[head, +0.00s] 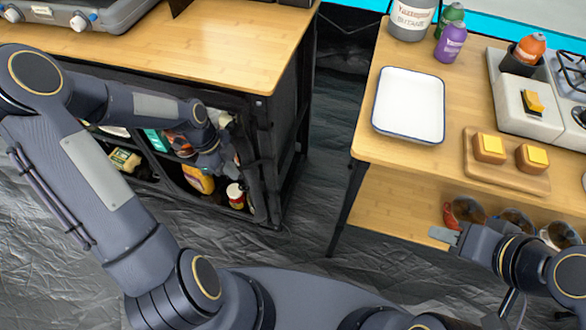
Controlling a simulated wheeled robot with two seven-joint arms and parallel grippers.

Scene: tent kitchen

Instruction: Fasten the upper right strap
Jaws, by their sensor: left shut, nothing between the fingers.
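The black fabric cabinet (265,165) stands under the wooden counter at left, with its front open and its shelves showing. My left arm reaches across to the cabinet's upper right front. My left gripper (231,168) is shut and empty beside the right front edge. The upper right strap cannot be made out clearly; my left wrist and gripper cover much of that corner. My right gripper (447,236) is at the right, in front of the lower shelf of the other table, away from the cabinet; its finger opening cannot be judged.
The right table holds a white tray (409,104), a wooden board (508,172) with yellow-topped blocks, a purple bottle (450,44) and a stove. A gap of dark floor separates the tables.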

